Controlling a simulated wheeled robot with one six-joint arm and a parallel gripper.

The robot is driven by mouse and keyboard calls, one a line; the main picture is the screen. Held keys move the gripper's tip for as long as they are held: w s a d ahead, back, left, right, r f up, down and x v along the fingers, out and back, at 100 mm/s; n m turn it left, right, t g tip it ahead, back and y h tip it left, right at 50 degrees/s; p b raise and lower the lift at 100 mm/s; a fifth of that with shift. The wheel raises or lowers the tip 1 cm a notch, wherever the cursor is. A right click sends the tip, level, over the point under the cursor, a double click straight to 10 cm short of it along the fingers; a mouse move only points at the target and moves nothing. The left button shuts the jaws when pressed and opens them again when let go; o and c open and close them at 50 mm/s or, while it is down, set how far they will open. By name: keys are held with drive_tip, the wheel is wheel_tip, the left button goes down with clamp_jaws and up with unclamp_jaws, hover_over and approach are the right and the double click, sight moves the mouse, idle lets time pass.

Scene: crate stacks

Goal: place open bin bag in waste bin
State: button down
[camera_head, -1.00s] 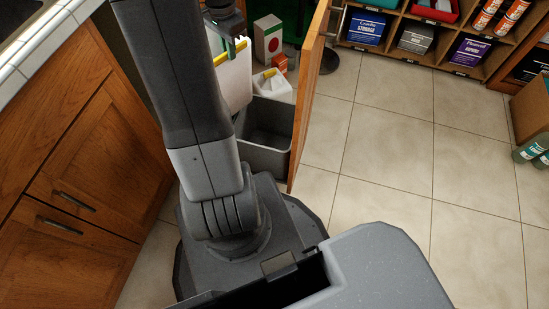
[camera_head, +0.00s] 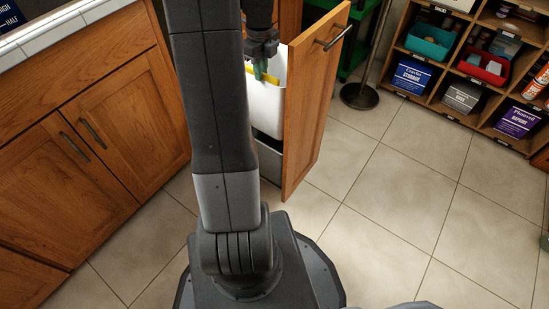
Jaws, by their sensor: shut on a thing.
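My gripper (camera_head: 260,66) is shut on the white bin bag (camera_head: 267,106) at its yellow upper edge. The bag hangs upright below the gripper, partly hidden by my arm. The grey waste bin (camera_head: 269,160) stands low behind the open wooden door front (camera_head: 314,105), with only a small part showing. The bag's lower end is just above the bin's visible part in the picture. I cannot tell whether it is inside the rim.
Wooden cabinets (camera_head: 95,150) with a tiled counter stand on the left. A dark round stand base (camera_head: 359,97) is on the floor behind the door. Shelves (camera_head: 480,65) with boxes and tubs stand at the right back. The tiled floor (camera_head: 400,190) at right is clear.

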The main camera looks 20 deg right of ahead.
sight(264, 132)
wheel_tip(264, 132, down, 27)
drive_tip(key=b, duration=0.9)
drive_tip(key=shift+f, duration=0.3)
drive_tip(key=shift+f+b, duration=0.15)
drive_tip(key=shift+b, duration=0.15)
drive_tip(key=c, duration=1.5)
unclamp_jaws()
wheel_tip(264, 132, up, 12)
drive_tip(key=p, duration=0.4)
drive_tip(key=shift+w+d+r+p, duration=0.1)
drive_tip(key=shift+r+p, duration=0.15)
drive_tip(key=shift+p, duration=0.05)
